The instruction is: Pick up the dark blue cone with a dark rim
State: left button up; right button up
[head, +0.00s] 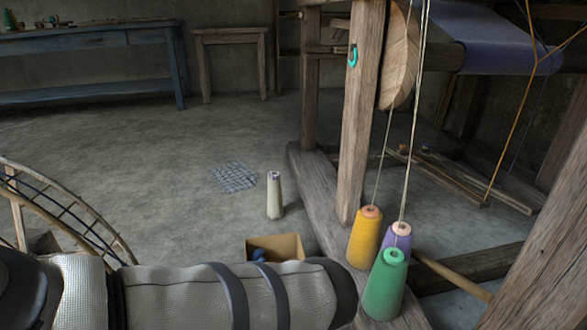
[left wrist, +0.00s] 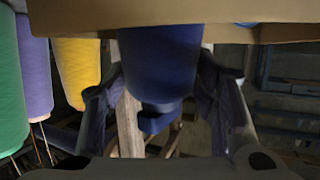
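The dark blue cone (left wrist: 160,65) fills the middle of the left wrist view, which looks upside down. In the head view the cardboard box (head: 289,246) is partly hidden behind my left forearm. A small dark blue shape (head: 258,255) shows inside it, and I cannot tell whether it is this cone. My left gripper is hidden there. My right gripper is out of view.
Yellow (head: 364,238), purple (head: 397,236) and green (head: 386,284) cones stand on the loom's beam, right of the box. A pale cone (head: 275,195) stands on the floor behind it. A loom post (head: 361,120) rises nearby. Open floor lies left.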

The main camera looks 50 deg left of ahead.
pick_arm(q)
grip_shut()
jog(key=shift+r, duration=0.1)
